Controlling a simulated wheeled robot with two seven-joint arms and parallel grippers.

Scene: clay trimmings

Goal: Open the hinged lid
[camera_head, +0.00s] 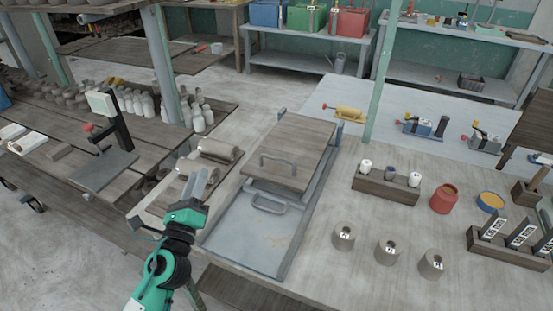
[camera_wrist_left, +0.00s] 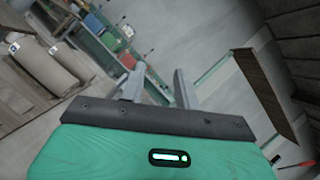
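A wooden lid (camera_head: 300,147) with a dark bar handle (camera_head: 285,163) covers the far part of a grey metal box (camera_head: 245,235) on the table. The near part of the box shows a bare grey surface with a second grey handle (camera_head: 268,204). I cannot tell how far the lid is raised. A brown panel, perhaps this lid, shows at right in the left wrist view (camera_wrist_left: 268,92). My left gripper (camera_head: 205,178) is left of the box, apart from both handles. Its two fingers are spread and empty, also in the left wrist view (camera_wrist_left: 158,82). My right gripper is out of view.
Clay rolls (camera_head: 219,150) lie left of the lid, close to my left gripper. To the right are a wooden rack with small bottles (camera_head: 386,184), several clay cylinders (camera_head: 387,251), a red jar (camera_head: 444,199) and a yellow-topped pot (camera_head: 490,202). A green post (camera_head: 383,75) rises behind.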

